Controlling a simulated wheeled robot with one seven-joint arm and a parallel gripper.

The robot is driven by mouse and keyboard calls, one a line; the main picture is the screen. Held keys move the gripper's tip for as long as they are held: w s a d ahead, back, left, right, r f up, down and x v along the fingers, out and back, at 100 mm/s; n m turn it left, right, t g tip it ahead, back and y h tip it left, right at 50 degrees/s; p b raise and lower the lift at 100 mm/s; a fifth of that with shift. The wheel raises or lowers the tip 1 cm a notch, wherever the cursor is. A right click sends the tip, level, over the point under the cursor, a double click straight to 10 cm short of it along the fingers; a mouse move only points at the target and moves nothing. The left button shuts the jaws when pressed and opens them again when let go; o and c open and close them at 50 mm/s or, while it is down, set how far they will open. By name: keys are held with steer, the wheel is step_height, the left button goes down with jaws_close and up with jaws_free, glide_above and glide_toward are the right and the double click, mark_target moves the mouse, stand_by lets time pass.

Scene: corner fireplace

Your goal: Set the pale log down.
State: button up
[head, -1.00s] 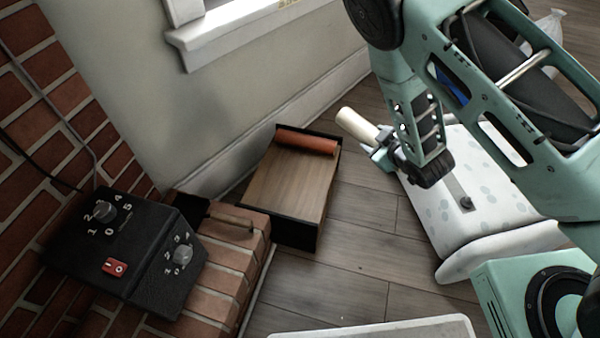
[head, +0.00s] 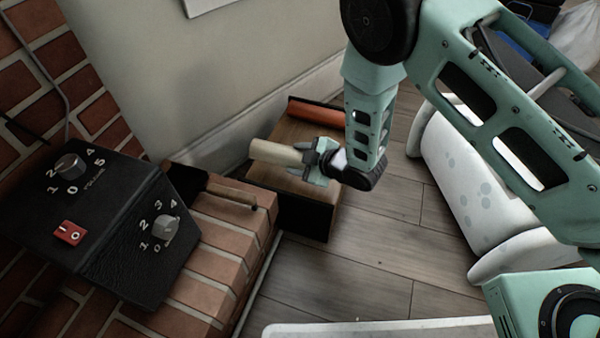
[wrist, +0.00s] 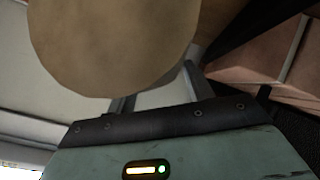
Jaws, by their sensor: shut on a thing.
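The pale log (head: 276,152) is a cream cylinder held in my gripper (head: 318,158), which is shut on its right part. In the head view the log lies roughly level over the wooden box (head: 289,212) with dark ends. I cannot tell how far above the box floor it is. A red-brown log (head: 316,113) lies along the box's far end. In the wrist view the pale log's round end (wrist: 115,40) fills the upper middle, in front of the gripper fingers (wrist: 155,95), and hides much of the box.
A brick hearth ledge (head: 215,237) stands at the box's near left, with a black control box (head: 105,225) with knobs and a red switch on it. A white spotted cushion-like thing (head: 470,190) lies at right. Bare wood floor (head: 380,235) lies between.

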steer(key=shift+f+b, duration=1.35)
steer(key=shift+f, duration=1.3)
steer(key=shift+f, duration=0.1)
steer(key=o, duration=1.4)
steer(key=shift+o, duration=0.2)
